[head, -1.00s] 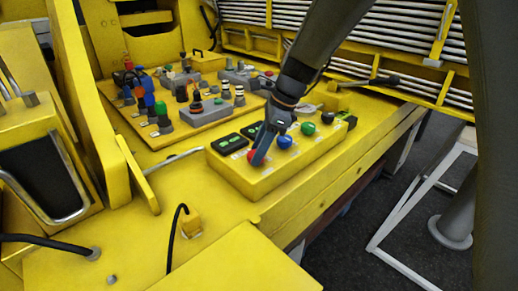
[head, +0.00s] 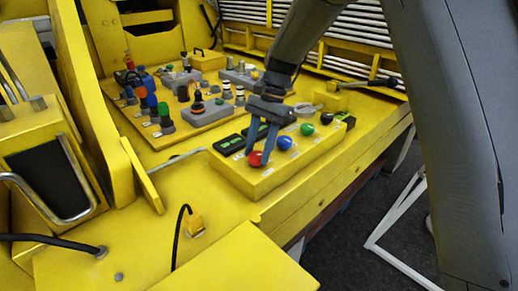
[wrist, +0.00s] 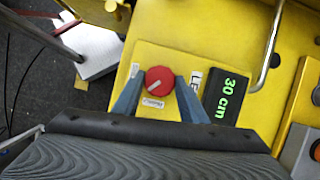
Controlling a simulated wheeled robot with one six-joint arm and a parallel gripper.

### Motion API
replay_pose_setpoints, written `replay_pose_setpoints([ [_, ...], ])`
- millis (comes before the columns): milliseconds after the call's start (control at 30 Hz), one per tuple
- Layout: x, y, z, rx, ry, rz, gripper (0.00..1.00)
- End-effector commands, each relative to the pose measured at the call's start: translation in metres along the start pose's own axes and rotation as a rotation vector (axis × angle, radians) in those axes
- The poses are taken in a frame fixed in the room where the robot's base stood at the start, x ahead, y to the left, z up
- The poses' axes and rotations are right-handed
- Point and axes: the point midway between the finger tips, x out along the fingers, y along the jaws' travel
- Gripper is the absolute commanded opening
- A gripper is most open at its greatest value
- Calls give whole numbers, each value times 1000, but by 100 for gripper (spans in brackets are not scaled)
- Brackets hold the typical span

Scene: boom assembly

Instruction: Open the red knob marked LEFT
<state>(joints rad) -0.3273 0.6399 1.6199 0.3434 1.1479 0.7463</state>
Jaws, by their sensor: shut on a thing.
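The red knob (head: 255,159) is the nearest in a row of knobs on the yellow control box. In the wrist view the red knob (wrist: 159,79) shows a white pointer mark, aimed down and left. A partly hidden label starting "LE" is beside it. My gripper (head: 259,153) reaches down over the knob. In the wrist view my gripper (wrist: 159,86) has one blue finger on each side of the knob, shut on it. The exact contact points are hard to see.
A blue knob (head: 285,142), a green knob (head: 307,129) and a black knob (head: 326,118) continue the row. A display reading "30 cm" (wrist: 228,98) sits close beside one finger. A panel of switches and buttons (head: 203,110) lies behind. A metal rail (wrist: 272,45) is nearby.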

Motion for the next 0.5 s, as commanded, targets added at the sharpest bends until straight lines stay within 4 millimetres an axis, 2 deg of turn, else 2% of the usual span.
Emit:
replay_pose_setpoints([
  [500,0,-4,1,-423,1,174,16],
])
